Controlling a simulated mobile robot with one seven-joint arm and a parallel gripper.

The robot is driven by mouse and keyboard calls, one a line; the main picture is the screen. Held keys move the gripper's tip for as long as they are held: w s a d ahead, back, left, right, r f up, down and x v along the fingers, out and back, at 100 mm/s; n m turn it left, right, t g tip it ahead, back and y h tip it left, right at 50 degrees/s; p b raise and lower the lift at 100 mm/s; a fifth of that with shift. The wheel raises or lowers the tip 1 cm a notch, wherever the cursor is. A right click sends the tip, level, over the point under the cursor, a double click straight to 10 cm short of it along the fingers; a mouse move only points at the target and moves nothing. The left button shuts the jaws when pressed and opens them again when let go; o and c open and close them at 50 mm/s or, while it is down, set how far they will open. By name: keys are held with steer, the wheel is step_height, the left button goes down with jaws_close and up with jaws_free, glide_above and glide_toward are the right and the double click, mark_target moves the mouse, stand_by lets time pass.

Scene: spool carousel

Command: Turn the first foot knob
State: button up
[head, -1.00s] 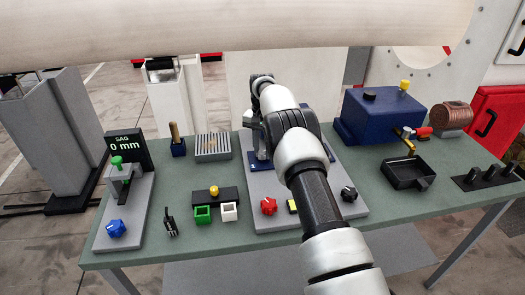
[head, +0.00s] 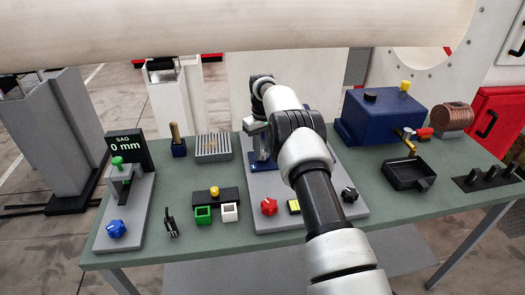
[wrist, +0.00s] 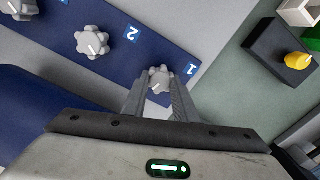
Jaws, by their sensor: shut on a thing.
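The first foot knob (wrist: 161,80) is a grey lobed knob with a white pointer line, beside the label "1" on a blue strip (wrist: 152,52) in the wrist view. My gripper (wrist: 158,92) has its two fingers on either side of this knob and is shut on it. The fingers hide part of the knob's sides. In the head view, my gripper is at the blue stand behind my arm, and the knob cannot be made out there.
A second grey knob (wrist: 92,43) sits beside the label "2", with another (wrist: 20,8) beyond it. In the head view, a red knob (head: 269,207) and a black knob (head: 349,194) stand on the grey base. A display (head: 127,147) reads "SAG 0 mm".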

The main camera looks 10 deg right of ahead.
mark_target(262, 153)
steer(key=n, duration=0.3)
steer(key=shift+r+n, duration=0.1)
steer(key=shift+n, duration=0.3)
steer(key=n, duration=0.3)
steer(key=shift+a+n, duration=0.1)
steer(key=shift+n, duration=0.2)
steer(key=n, duration=0.6)
steer(key=shift+n, duration=0.4)
steer(key=o, duration=1.1)
steer(key=shift+s, duration=0.1)
steer(key=shift+c, duration=0.2)
step_height(262, 153, up, 17)
steer(key=p, duration=0.5)
steer(key=shift+r, duration=0.15)
steer(key=shift+r, duration=0.1)
